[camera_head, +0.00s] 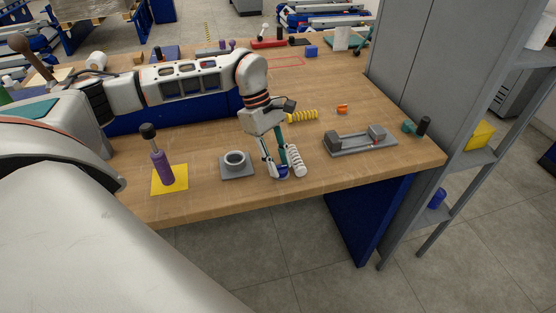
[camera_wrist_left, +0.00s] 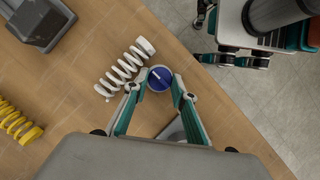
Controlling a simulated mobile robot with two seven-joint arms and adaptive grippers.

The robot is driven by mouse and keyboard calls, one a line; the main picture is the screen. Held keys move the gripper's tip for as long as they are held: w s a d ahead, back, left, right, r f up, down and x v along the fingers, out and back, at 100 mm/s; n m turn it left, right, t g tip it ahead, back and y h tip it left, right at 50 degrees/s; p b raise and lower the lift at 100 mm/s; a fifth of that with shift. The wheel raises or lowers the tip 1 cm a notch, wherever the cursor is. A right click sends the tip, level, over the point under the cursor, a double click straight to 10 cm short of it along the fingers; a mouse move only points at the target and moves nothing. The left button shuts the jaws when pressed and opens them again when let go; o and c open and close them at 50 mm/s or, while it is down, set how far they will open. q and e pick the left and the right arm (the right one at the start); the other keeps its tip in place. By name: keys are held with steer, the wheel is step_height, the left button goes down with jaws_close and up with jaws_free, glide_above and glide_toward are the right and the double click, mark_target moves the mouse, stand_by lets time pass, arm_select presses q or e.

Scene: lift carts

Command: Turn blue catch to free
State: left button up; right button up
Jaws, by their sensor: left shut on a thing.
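The blue catch (camera_head: 283,171) is a small round blue knob low on the wooden bench, near its front edge. In the left wrist view the blue catch (camera_wrist_left: 160,78) shows a white line across its top, running at a slant. My left gripper (camera_head: 277,167) points down at it, one finger on each side. The left wrist view shows my left gripper (camera_wrist_left: 158,86) shut around the knob. A white coil spring (camera_head: 297,160) lies close beside the catch, also seen in the wrist view (camera_wrist_left: 126,66).
A grey block with a ring (camera_head: 235,163) stands left of the gripper, and a purple-handled tool (camera_head: 160,163) on a yellow square (camera_head: 170,180) beyond it. A grey fixture (camera_head: 360,143) is to the right. A yellow spring (camera_head: 303,116) lies behind. A grey shelf (camera_head: 440,80) borders the right.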

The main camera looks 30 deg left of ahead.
stand_by(0.3)
arm_select(q)
steer(key=o, duration=0.8)
steer(key=shift+o, duration=0.2)
steer(key=v, duration=1.2)
